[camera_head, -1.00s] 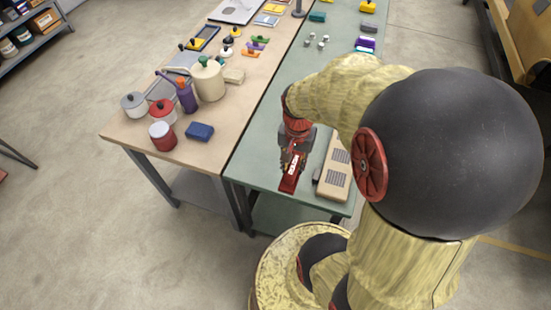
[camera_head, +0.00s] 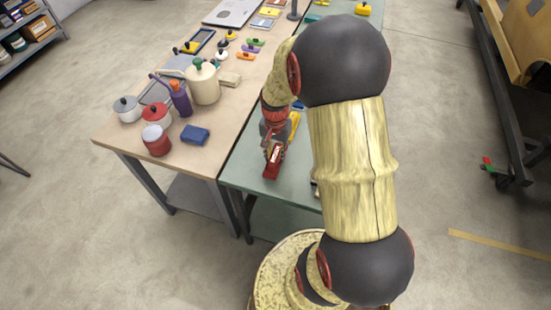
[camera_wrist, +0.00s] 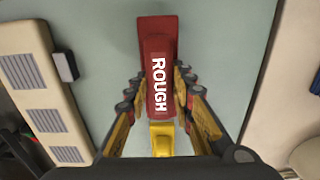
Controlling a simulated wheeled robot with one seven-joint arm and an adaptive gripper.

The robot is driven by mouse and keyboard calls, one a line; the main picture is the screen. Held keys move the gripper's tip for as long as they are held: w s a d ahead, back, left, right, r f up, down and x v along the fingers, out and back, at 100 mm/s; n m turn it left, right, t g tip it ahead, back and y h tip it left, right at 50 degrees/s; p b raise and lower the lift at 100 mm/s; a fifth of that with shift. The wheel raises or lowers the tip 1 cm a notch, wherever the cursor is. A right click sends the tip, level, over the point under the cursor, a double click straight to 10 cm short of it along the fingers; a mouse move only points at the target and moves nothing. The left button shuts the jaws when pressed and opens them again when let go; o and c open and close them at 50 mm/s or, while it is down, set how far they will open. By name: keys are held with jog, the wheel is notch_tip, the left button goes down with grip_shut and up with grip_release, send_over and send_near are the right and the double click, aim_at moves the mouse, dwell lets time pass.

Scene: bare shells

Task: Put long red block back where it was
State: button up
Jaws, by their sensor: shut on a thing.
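The long red block (camera_head: 272,167), with a white "ROUGH" label, is in my gripper near the left edge of the green table (camera_head: 245,178). In the wrist view the red block (camera_wrist: 158,30) lies lengthwise between the two fingers. My gripper (camera_head: 274,150) is shut on it, and the fingers (camera_wrist: 160,98) flank its sides. A yellow thing (camera_wrist: 162,140) shows just below the block's near end in the wrist view. I cannot tell whether the block touches the table top.
A beige box with grey slotted panels (camera_wrist: 42,100) lies left of the block in the wrist view. The wooden table (camera_head: 130,143) adjoins the green one, bearing a blue block (camera_head: 195,134), a red jar (camera_head: 156,142) and pots. My arm hides much of the green table.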

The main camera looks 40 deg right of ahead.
aim_at(275, 154)
jog(key=shift+f, duration=1)
jog(key=shift+f, duration=0.15)
jog(key=o, duration=1)
notch_tip(275, 154, up, 12)
jog(key=shift+r+p, duration=0.2)
jog(key=shift+p, duration=0.95)
jog(key=s+a+r+n+t, duration=0.2)
jog(key=s+a+r+n, duration=0.4)
jog(key=a+r, duration=0.4)
jog(key=s+a+r+n+t, duration=0.3)
jog(key=s+a+r+n, duration=0.3)
jog(key=a+r, duration=0.4)
jog(key=shift+t, duration=0.3)
